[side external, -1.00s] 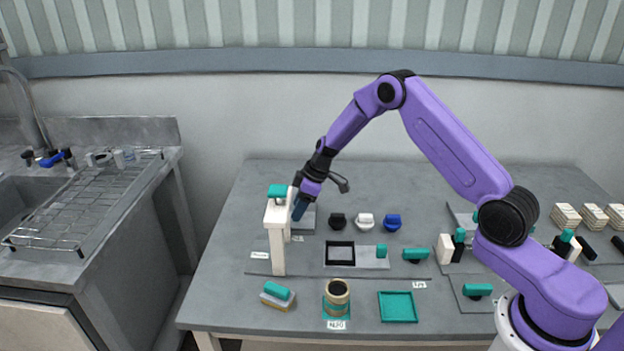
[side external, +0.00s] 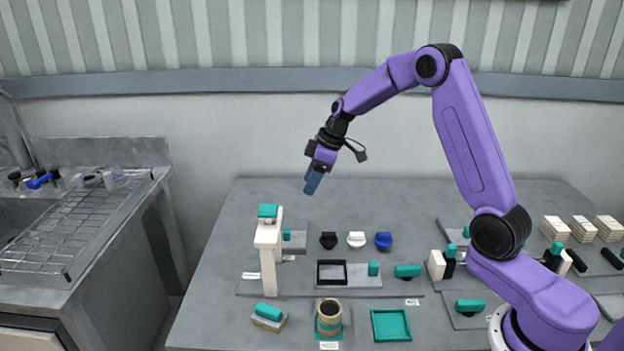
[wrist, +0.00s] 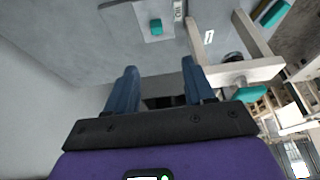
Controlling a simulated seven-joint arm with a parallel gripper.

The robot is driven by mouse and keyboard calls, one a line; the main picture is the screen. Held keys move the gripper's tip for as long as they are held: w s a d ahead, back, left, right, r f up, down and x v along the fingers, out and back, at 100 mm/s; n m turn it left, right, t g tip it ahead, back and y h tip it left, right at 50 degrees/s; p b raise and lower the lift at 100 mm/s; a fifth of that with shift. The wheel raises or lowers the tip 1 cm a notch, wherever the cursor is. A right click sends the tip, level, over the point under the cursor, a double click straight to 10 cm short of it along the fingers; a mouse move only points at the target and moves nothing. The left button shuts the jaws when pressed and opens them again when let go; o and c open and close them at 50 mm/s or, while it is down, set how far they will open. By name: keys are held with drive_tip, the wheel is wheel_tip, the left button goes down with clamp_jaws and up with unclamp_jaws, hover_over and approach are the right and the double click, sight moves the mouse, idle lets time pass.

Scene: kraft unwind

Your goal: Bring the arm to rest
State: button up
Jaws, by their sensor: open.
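My gripper (side external: 312,184) is raised above the back left part of the grey table (side external: 215,300), clear of everything on it. In the wrist view its two blue fingers (wrist: 160,80) are spread apart with nothing between them. My purple arm is bent, its elbow high above the table. A white upright stand with a teal top (side external: 268,235) is below and left of the gripper. A small teal block on a grey plate (side external: 288,235) stands beside the stand; a teal block also shows in the wrist view (wrist: 155,26).
Black, white and blue cups (side external: 356,240) stand mid-table. A black frame (side external: 331,273), a tan roll (side external: 329,312), a teal tray (side external: 391,325) and a teal-handled block (side external: 268,316) lie nearer the front. White stacks (side external: 582,229) sit far right. The back of the table is largely clear.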

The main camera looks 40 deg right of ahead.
drive_tip(key=shift+r, duration=0.1)
drive_tip(key=s+a+r+n+g, duration=0.1)
drive_tip(key=s+a+r, duration=0.1)
drive_tip(key=s+a, duration=0.6)
drive_tip(key=s+a+r+n+g, duration=0.1)
drive_tip(key=s+a+r+g, duration=0.1)
drive_tip(key=s+a, duration=0.6)
drive_tip(key=s+d+h, duration=0.1)
drive_tip(key=s+d, duration=0.2)
drive_tip(key=s, duration=1)
drive_tip(key=s+d+n+h, duration=0.1)
drive_tip(key=s+d, duration=0.2)
drive_tip(key=s, duration=0.9)
drive_tip(key=shift+s+d+n+h, duration=0.3)
drive_tip(key=shift+s+d+h, duration=0.05)
drive_tip(key=shift+s+h, duration=0.05)
